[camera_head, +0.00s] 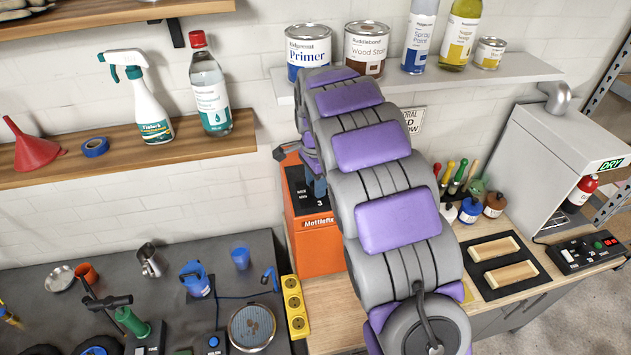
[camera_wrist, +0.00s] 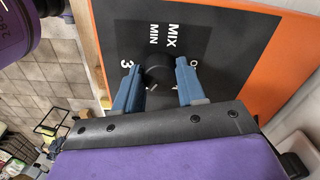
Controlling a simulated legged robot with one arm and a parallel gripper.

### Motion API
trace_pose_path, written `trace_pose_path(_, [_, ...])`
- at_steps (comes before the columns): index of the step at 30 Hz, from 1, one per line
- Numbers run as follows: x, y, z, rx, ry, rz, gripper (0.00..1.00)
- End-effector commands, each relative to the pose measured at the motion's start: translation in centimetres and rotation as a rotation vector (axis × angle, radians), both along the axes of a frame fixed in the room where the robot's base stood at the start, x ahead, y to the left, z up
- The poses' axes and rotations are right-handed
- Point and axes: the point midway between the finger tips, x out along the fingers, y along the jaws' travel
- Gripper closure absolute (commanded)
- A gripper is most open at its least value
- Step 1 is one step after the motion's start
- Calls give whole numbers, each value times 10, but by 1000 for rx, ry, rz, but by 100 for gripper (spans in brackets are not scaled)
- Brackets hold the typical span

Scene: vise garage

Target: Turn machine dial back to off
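The orange machine (camera_head: 318,251), labelled "Mottlefix", stands on the wooden bench in the head view. Its black panel (camera_wrist: 112,28) fills much of the wrist view, with "MIX MIN", a "3" on the left and a "0" on the right. A dark round dial (camera_wrist: 158,74) sits on the panel, with a small pale mark near its lower edge. My gripper (camera_wrist: 157,68) has its two blue fingers open, one on either side of the dial. I cannot tell whether they touch it. In the head view my purple and grey arm hides part of the machine.
A shelf above holds Primer (camera_head: 308,52) and Wood Stain (camera_head: 366,48) cans close to my arm. Several small bottles and a grey machine with a green "DRY" sign (camera_head: 610,164) stand to the right. A yellow socket strip (camera_head: 294,305) lies left of my arm.

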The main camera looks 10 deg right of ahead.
Motion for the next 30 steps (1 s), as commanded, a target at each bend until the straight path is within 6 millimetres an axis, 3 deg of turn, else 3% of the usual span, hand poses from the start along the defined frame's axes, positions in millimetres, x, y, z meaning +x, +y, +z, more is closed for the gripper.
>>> trace_pose_path(8, [2,1,0,2,-4,0,91])
trace_pose_path(30, [3,0,1,0,-7,34,91])
